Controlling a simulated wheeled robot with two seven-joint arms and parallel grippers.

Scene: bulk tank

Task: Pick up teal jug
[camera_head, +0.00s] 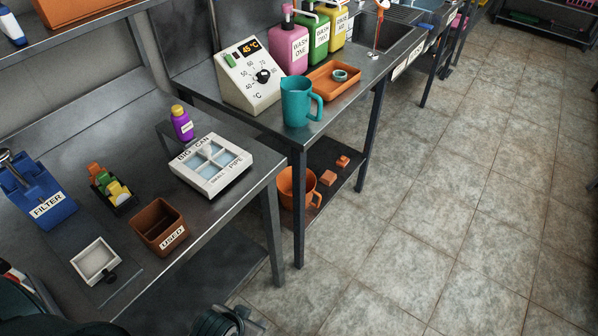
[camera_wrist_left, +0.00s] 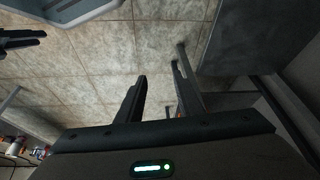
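The teal jug (camera_head: 296,102) stands upright near the front edge of the middle metal table in the head view, its handle to the right. Nothing holds it. My left gripper (camera_head: 240,322) shows only partly at the bottom edge of the head view, well below and apart from the jug. In the left wrist view its two dark fingers (camera_wrist_left: 159,75) stand apart with nothing between them. Dark fingers at the left edge of the left wrist view look like my right gripper (camera_wrist_left: 20,40); their opening is unclear. The jug cannot be made out in the wrist view.
Beside the jug stand a temperature box (camera_head: 247,80), an orange tray (camera_head: 334,84) and a pink wash bottle (camera_head: 288,48). An orange pot (camera_head: 297,187) sits on the shelf below. The near table holds a white divided box (camera_head: 210,168). Tiled floor at right is clear.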

